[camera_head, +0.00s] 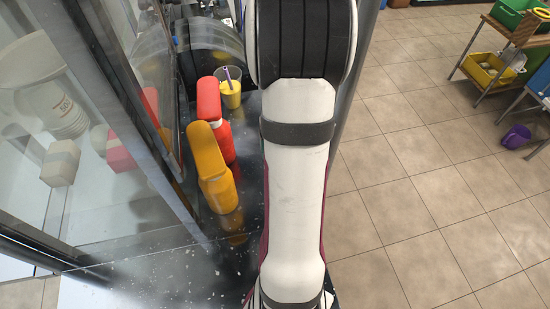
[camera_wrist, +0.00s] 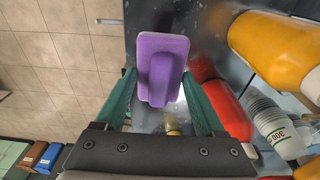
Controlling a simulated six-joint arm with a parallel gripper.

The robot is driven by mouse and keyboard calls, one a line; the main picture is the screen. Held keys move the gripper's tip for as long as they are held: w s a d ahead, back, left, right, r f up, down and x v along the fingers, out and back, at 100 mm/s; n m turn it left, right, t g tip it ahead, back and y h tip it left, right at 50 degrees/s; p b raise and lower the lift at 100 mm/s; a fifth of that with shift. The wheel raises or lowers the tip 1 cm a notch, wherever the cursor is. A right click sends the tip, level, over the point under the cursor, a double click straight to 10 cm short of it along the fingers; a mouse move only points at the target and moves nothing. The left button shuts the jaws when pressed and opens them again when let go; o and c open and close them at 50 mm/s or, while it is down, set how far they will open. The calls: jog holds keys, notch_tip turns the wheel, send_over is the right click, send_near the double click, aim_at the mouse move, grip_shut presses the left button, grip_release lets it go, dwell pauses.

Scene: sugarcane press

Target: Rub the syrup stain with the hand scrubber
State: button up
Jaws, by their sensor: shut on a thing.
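The purple hand scrubber (camera_wrist: 165,48) is in the wrist view, upper middle, with its handle toward me. My gripper (camera_wrist: 160,76) has its two green fingers on either side of the handle and is shut on it. The scrubber is over the dark counter; I cannot tell whether it touches the surface. In the head view my arm hides the gripper and the scrubber. I cannot make out a clear syrup stain in either view.
A yellow bottle (camera_head: 210,168) and a red bottle (camera_head: 216,122) stand on the dark counter (camera_head: 188,262) left of my arm. A cup with yellow contents (camera_head: 231,94) stands behind them. A glass panel (camera_head: 60,110) is at left; open tiled floor (camera_head: 425,190) is at right.

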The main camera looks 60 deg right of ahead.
jog(key=d, duration=0.1)
jog(key=w+d+f, duration=0.1)
jog(key=d, duration=0.3)
jog(key=shift+w+f, duration=0.15)
jog(key=shift+f, duration=3.4)
jog(key=shift+w+d+f, duration=0.3)
jog(key=shift+f, duration=0.25)
jog(key=shift+c, duration=0.6)
jog(key=shift+w+d+f, duration=0.15)
jog(key=shift+w+d, duration=0.9)
jog(key=shift+s+a, duration=1.4)
jog(key=shift+r, duration=4.1)
jog(key=shift+w, duration=0.1)
